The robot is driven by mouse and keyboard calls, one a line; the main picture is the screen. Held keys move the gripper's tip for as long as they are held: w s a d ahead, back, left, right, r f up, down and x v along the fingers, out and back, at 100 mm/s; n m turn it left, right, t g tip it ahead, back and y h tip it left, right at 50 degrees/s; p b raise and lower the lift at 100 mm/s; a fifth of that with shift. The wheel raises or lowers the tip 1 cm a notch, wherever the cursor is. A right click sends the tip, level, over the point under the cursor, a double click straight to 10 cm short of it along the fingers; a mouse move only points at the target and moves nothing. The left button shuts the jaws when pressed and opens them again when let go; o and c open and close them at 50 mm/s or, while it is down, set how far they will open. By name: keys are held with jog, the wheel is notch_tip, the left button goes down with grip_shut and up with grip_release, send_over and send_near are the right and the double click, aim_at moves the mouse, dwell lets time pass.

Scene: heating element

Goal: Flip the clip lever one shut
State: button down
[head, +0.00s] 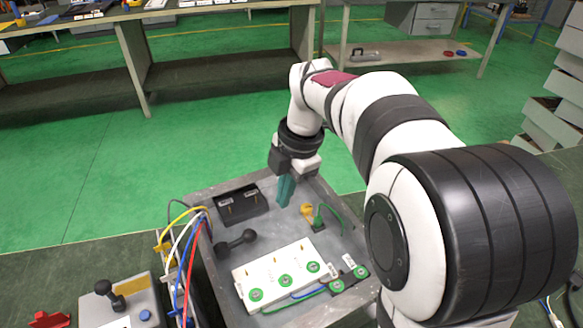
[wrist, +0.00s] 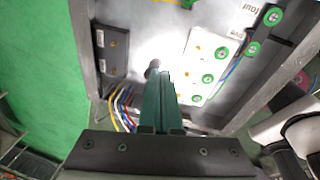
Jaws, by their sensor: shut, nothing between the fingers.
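The frames do not clearly show which part is clip lever one. A white block (head: 280,274) with several green round terminals and small gold tabs lies in the grey tray; it also shows in the wrist view (wrist: 207,62). A black block (head: 240,204) with two small upright gold-coloured parts sits near the tray's far left, and in the wrist view (wrist: 112,52). My gripper (head: 285,197) has teal fingers, shut and empty, pointing down over the far part of the tray. In the wrist view the shut fingers (wrist: 158,82) cover part of the tray floor.
A dark handle-shaped part (head: 236,242) lies left of the white block. A yellow part (head: 306,211) with a green wire is right of my gripper. Coloured wires (head: 186,250) cross the left wall of the grey tray (head: 334,200). A grey control box (head: 118,304) stands outside left.

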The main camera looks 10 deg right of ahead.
jog(key=d+r, duration=0.2)
jog(key=d, duration=0.1)
jog(key=shift+w+r, duration=0.1)
jog(key=shift+r, duration=0.2)
jog(key=s+a+f+m, duration=0.2)
jog(key=s+m, duration=0.6)
jog(key=m, duration=0.1)
jog(key=s+a+f+m+g, duration=0.1)
jog(key=s+f+m, duration=0.1)
jog(key=s+m, duration=0.7)
jog(key=s+a+f+m, duration=0.2)
jog(key=s+m, duration=0.7)
jog(key=shift+s+a+f+m, duration=0.15)
jog(key=shift+a+f+m, duration=0.15)
jog(key=shift+f, duration=0.1)
